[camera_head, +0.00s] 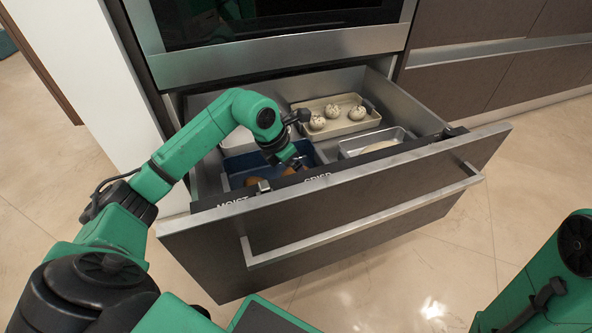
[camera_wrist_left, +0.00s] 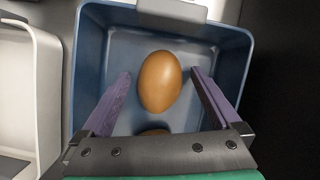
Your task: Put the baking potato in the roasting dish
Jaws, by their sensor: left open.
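A smooth brown oval (camera_wrist_left: 160,82), shaped like an egg or potato, lies in a blue rectangular dish (camera_wrist_left: 234,50) in the left wrist view. In the head view my left gripper (camera_head: 297,160) reaches down into the dish. I cannot tell which container is the roasting dish.
The open drawer (camera_head: 330,208) also holds a beige tray (camera_head: 350,127) with several speckled pale balls, a metal tray (camera_head: 350,150) with a pale item (camera_head: 380,146), and a white dish (camera_head: 238,142). The drawer's front wall and handle stand near my left arm. An oven is above.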

